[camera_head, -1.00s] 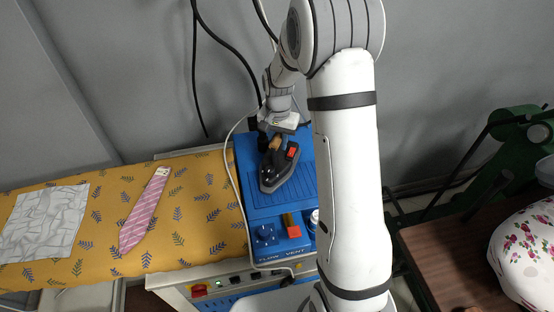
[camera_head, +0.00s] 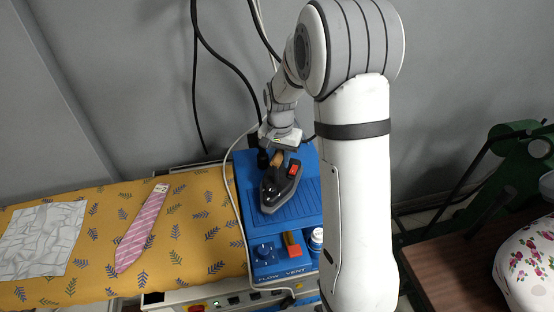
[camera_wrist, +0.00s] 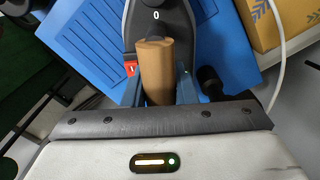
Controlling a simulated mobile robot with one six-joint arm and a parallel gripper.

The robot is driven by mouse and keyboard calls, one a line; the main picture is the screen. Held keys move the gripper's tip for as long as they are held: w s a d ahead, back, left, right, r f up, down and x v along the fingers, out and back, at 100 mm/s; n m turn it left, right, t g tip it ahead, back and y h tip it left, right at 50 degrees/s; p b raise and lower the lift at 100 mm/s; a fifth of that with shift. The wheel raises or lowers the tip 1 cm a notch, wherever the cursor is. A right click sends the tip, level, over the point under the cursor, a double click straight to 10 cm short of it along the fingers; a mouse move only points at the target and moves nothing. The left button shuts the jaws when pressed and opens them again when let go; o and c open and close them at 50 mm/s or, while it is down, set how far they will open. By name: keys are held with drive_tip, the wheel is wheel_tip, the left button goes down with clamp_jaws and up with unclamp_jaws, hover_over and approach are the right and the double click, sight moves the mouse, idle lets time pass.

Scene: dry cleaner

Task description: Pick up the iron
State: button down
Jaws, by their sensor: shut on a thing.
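The iron (camera_head: 270,196) is dark grey with a red switch and a tan handle. In the head view it is over the ribbed blue rest of the ironing unit (camera_head: 295,214); I cannot tell whether it touches the rest. My gripper (camera_head: 277,154) is at the iron's rear, at the handle. In the wrist view the tan handle (camera_wrist: 157,72) lies between the two fingers of my gripper (camera_wrist: 159,90), which is shut on it. My arm hides the right side of the blue unit in the head view.
A yellow patterned board (camera_head: 190,235) stands left of the unit, with a pink striped tie (camera_head: 142,230) and a grey folded cloth (camera_head: 42,240) on it. A red block (camera_head: 293,246) and a white-capped container (camera_head: 317,236) stand at the unit's front. Black cables (camera_head: 225,62) hang behind.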

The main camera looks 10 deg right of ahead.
drive_tip(key=s+r+b, duration=0.2)
drive_tip(key=s+r, duration=0.4)
drive_tip(key=s, duration=0.5)
drive_tip(key=shift+s+r, duration=0.15)
drive_tip(key=shift+s, duration=0.15)
